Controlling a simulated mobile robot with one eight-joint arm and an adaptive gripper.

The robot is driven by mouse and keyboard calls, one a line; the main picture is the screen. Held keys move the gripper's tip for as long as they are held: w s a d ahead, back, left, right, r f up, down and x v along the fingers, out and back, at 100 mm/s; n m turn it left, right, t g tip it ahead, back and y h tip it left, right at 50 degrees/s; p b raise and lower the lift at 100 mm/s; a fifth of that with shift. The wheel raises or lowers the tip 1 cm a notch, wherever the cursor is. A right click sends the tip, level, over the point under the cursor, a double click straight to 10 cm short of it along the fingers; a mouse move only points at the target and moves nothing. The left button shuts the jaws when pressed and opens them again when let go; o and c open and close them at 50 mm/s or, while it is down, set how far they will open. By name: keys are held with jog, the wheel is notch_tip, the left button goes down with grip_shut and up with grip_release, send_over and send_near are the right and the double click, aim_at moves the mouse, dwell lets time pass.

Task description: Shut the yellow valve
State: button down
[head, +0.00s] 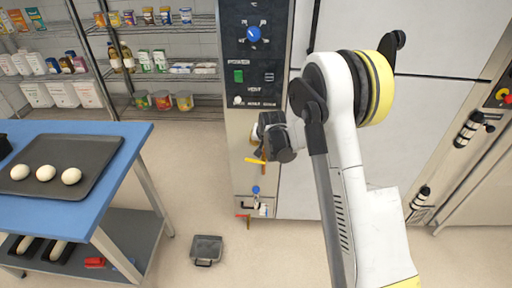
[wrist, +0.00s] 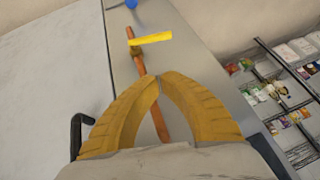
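The yellow valve has a flat bar handle (head: 255,160) on the narrow front panel of the oven in the head view. In the wrist view its handle (wrist: 151,39) lies across a copper-coloured pipe (wrist: 140,62), roughly at right angles to it. My gripper (wrist: 159,81) has its two fingertips together, with nothing seen between them. The tips overlap the pipe in the picture and appear apart from the handle. In the head view the dark end of my arm is just above the handle, and the fingertips are hard to make out there.
A blue valve handle (head: 256,190) and a red one (head: 243,215) sit lower on the panel. A blue knob (head: 254,34) and green switch (head: 239,76) are above. A black handle (wrist: 80,134) stands left of my gripper. A blue table (head: 128,131) with a dough tray is left.

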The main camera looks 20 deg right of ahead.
jog(key=b, duration=0.3)
send_over(255, 161)
jog(key=w, duration=0.1)
notch_tip(255, 161, down, 7)
jog(key=shift+f+b, duration=0.65)
jog(key=shift+f, duration=0.3)
jog(key=shift+a+f, duration=0.15)
jog(key=shift+f, duration=0.4)
jog(key=shift+w+a+f, duration=0.1)
jog(key=shift+a+f, duration=0.35)
jog(key=shift+f, duration=0.15)
jog(key=shift+r, duration=0.15)
